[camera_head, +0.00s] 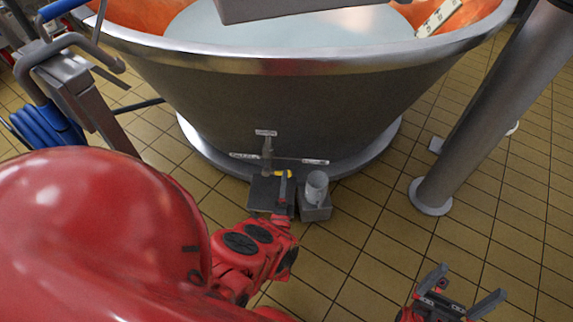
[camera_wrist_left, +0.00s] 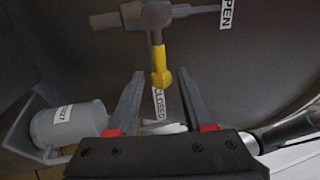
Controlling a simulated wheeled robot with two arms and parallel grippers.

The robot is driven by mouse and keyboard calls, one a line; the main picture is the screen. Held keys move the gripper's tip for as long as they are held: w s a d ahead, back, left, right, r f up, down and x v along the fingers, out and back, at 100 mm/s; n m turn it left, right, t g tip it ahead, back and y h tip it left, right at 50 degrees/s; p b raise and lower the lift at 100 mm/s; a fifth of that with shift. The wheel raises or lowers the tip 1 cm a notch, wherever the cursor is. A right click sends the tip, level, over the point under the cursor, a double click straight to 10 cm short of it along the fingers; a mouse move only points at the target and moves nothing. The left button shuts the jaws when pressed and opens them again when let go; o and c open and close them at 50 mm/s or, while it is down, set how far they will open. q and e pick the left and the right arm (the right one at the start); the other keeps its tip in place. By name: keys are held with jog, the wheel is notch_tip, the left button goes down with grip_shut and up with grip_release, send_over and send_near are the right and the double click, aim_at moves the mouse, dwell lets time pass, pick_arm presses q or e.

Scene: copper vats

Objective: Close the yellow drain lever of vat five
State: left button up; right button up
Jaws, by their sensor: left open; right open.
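The vat (camera_head: 270,100) has a dark outer wall and a steel rim. Its yellow drain lever (camera_head: 283,173) is low at the front, on a grey valve (camera_head: 267,152). In the left wrist view the lever (camera_wrist_left: 158,68) runs down from the valve, with a CLOSED label (camera_wrist_left: 159,104) below its tip and an OPEN label (camera_wrist_left: 227,12) at the upper right. My left gripper (camera_head: 287,184) is open beside the lever. In the wrist view the lever's tip shows between its fingertips (camera_wrist_left: 160,76); contact cannot be told. My right gripper (camera_head: 461,293) is open and empty at the lower right.
A grey labelled jug (camera_wrist_left: 70,125) stands right of the valve in the head view (camera_head: 317,187), on a grey block (camera_head: 316,212). A thick steel post (camera_head: 470,130) rises at the right. A blue hose (camera_head: 45,125) hangs at the left.

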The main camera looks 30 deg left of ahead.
pick_arm(q)
jog(key=p+v, duration=0.1)
jog(key=v, duration=1)
jog(key=shift+d, duration=0.15)
